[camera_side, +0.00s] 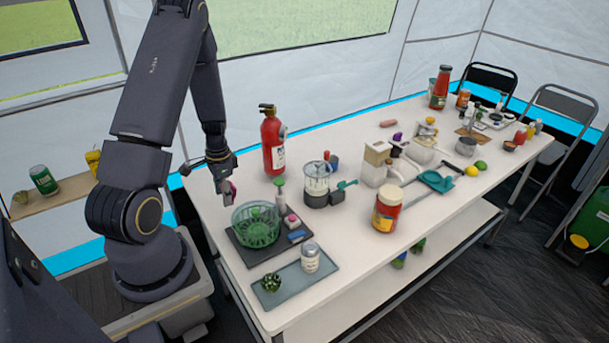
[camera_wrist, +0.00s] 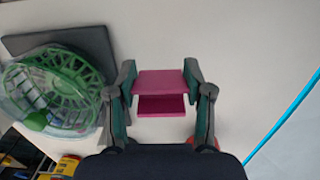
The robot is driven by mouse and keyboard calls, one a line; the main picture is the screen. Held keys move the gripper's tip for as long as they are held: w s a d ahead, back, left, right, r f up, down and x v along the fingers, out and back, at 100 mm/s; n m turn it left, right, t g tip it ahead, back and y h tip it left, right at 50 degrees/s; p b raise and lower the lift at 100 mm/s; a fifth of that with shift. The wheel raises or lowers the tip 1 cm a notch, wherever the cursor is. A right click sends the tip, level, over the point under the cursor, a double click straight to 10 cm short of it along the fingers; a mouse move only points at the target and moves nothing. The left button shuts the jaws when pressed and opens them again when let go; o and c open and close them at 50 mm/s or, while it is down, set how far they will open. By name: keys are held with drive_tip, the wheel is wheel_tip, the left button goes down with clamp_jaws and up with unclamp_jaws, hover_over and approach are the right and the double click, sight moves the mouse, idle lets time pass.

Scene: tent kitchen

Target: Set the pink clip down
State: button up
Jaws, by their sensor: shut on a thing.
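The pink clip (camera_wrist: 161,83) is between the two fingers of my gripper (camera_wrist: 160,90) in the wrist view. The fingers are shut on its two sides. The clip appears to be above the tabletop, behind the green basket (camera_side: 257,226); the exact height is hard to tell.
The green basket stands on a dark mat (camera_side: 242,254), close to my gripper. A red extinguisher (camera_side: 273,143) stands farther right. A grey tray (camera_side: 283,284) holds a jar (camera_side: 310,257) and a small plant (camera_side: 271,283). Bare white tabletop (camera_wrist: 230,50) lies around the clip in the wrist view.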

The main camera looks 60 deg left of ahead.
sight(227, 212)
drive_tip(key=shift+f, duration=1.95)
drive_tip(key=shift+f, duration=0.3)
drive_tip(key=shift+c, duration=0.2)
drive_tip(key=o, duration=0.8)
